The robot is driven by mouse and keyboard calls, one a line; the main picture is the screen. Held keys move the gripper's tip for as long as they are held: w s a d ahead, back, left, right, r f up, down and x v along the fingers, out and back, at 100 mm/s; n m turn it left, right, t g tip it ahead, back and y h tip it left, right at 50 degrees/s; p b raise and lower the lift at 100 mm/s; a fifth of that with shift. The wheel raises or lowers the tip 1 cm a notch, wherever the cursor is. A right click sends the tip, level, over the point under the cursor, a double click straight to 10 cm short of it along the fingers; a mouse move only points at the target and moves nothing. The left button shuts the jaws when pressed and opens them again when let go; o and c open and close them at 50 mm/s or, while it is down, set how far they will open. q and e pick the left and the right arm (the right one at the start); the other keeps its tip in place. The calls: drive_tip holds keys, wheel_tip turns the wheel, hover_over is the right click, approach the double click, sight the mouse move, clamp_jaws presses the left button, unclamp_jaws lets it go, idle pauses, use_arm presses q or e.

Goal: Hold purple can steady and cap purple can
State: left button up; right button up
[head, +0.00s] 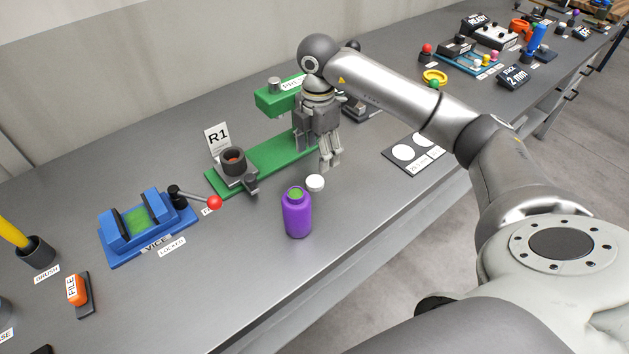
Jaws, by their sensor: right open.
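The purple can (297,217) stands upright on the grey bench, near its front edge. Its top is uncapped and shows a green surface inside the neck. A small white cap (315,183) lies on the bench just behind and to the right of the can. My right gripper (327,165) points down above and just behind the cap. Its fingers are apart and hold nothing; they are close to the cap, but I cannot tell if they touch it. My left gripper is not in view.
A green press (275,166) with a cup (233,162) stands behind the can, partly hidden by my right gripper. A blue vice (147,224) with a red-knobbed lever is to the left. A panel with white discs (415,153) lies to the right. Bench in front of the can is clear.

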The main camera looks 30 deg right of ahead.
hover_over(315, 181)
drive_tip(key=f, duration=0.4)
drive_tip(key=shift+s+d+f+p, duration=0.1)
drive_tip(key=shift+s+f+p, duration=0.05)
drive_tip(key=shift+s+p, duration=0.15)
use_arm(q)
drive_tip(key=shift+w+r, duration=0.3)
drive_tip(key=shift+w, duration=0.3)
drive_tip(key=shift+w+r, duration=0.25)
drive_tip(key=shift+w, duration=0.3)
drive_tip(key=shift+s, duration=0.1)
use_arm(e)
drive_tip(key=shift+w, duration=0.1)
drive_tip(key=f, duration=0.1)
drive_tip(key=f+p, duration=0.1)
drive_tip(key=f, duration=0.1)
drive_tip(key=f+p, duration=0.1)
drive_tip(key=shift+w+f, duration=0.25)
drive_tip(key=shift+f, duration=0.3)
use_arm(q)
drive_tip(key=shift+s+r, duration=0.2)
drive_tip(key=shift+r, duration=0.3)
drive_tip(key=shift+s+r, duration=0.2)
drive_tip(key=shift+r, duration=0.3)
use_arm(e)
drive_tip(key=c, duration=0.9)
